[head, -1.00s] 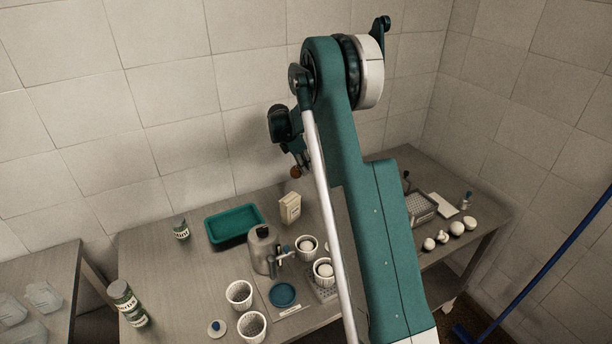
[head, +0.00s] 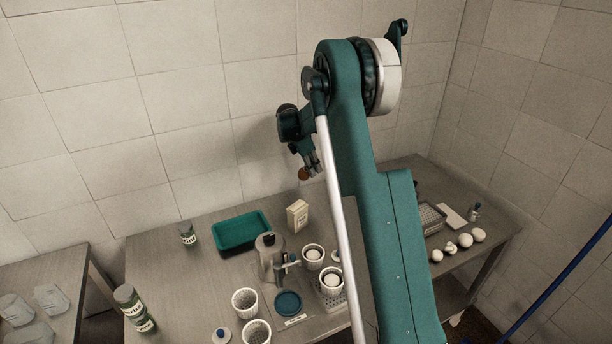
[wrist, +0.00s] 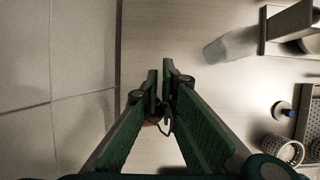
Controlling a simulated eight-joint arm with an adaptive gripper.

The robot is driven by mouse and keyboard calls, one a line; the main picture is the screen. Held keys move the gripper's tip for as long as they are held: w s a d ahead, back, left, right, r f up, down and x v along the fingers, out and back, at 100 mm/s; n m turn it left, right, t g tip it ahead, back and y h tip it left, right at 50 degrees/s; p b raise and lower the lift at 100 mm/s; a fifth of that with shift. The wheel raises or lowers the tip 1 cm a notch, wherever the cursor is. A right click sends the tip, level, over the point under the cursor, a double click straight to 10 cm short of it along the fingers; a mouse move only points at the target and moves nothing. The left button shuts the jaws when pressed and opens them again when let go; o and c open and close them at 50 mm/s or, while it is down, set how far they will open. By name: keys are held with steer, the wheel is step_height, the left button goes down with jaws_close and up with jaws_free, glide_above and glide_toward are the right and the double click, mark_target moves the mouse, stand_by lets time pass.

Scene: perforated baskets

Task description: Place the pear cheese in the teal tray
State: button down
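My gripper (head: 308,162) hangs high above the back of the table, to the right of the teal tray. Its two green fingers (wrist: 160,90) are nearly together in the wrist view. A small brown rounded thing (head: 304,174) with a thin cord loop, apparently the pear cheese, is held at the fingertips. In the wrist view it is mostly hidden between the fingers, with a brown bit (wrist: 152,121) and the loop showing. The teal tray (head: 240,245) lies flat and looks empty at the back left of the table.
A cream carton (head: 297,216) stands right of the tray, with a metal canister (head: 270,258) in front. White perforated cups (head: 245,302) and a blue-green dish (head: 288,303) are nearer. A jar (head: 188,235) stands left of the tray. White round pieces (head: 479,235) lie far right.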

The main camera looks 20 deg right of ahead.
steer(key=shift+a, duration=0.1)
steer(key=r+n+t+h, duration=0.1)
steer(key=n+t+h, duration=0.15)
steer(key=n, duration=1.15)
glide_above(245, 227)
steer(key=shift+r+t+y, duration=0.1)
steer(key=shift+t+y, duration=0.25)
steer(key=shift+y, duration=0.1)
step_height(245, 227, down, 6)
steer(key=shift+f, duration=0.2)
steer(key=shift+f, duration=1.8)
steer(key=shift+f+b, duration=0.2)
steer(key=shift+b, duration=0.1)
